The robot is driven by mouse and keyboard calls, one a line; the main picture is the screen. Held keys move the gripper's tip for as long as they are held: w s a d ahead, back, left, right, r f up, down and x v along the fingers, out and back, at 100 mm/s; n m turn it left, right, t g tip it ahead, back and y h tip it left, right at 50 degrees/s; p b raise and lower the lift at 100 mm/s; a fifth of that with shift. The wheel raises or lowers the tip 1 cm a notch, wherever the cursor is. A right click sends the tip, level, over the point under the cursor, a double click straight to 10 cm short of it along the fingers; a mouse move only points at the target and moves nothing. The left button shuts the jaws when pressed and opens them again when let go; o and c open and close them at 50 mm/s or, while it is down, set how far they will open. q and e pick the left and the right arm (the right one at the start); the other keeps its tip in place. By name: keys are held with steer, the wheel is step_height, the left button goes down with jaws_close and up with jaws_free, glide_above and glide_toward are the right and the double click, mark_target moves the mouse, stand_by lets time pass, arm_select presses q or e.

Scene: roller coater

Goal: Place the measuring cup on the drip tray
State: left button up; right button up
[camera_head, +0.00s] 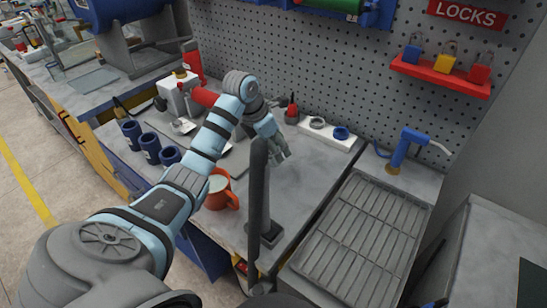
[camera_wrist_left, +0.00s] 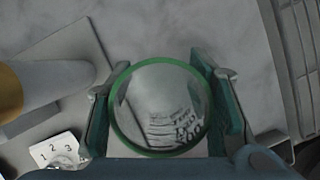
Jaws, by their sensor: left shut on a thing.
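My left gripper (camera_head: 281,156) is shut on the measuring cup (camera_wrist_left: 160,110), a clear round vessel with a green rim seen from above in the left wrist view. Its two fingers press on opposite sides of the cup. In the head view the cup is small and mostly hidden by the gripper. The drip tray (camera_head: 352,246) is a grey slatted tray at the lower right of the head view. The gripper is to the left of its far end, over the grey bench. The tray's edge shows at the right of the left wrist view (camera_wrist_left: 297,60). My right gripper is not in view.
A dark upright post (camera_head: 259,190) stands between my arm and the tray. An orange mug (camera_head: 222,197) and several blue cups (camera_head: 151,146) are to the left. A blue spray nozzle (camera_head: 402,150) stands behind the tray. The tray's slats are bare.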

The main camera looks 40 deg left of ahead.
arm_select(q)
steer(key=f, duration=0.1)
steer(key=s+f, duration=0.1)
steer(key=f, duration=0.1)
steer(key=shift+d+f, duration=0.1)
steer(key=shift+f, duration=0.25)
steer(key=shift+w+f, duration=0.2)
steer(key=shift+w, duration=0.15)
steer(key=o, duration=1)
steer(key=shift+s+r, duration=0.1)
steer(key=shift+s, duration=0.05)
steer(key=shift+o, duration=0.2)
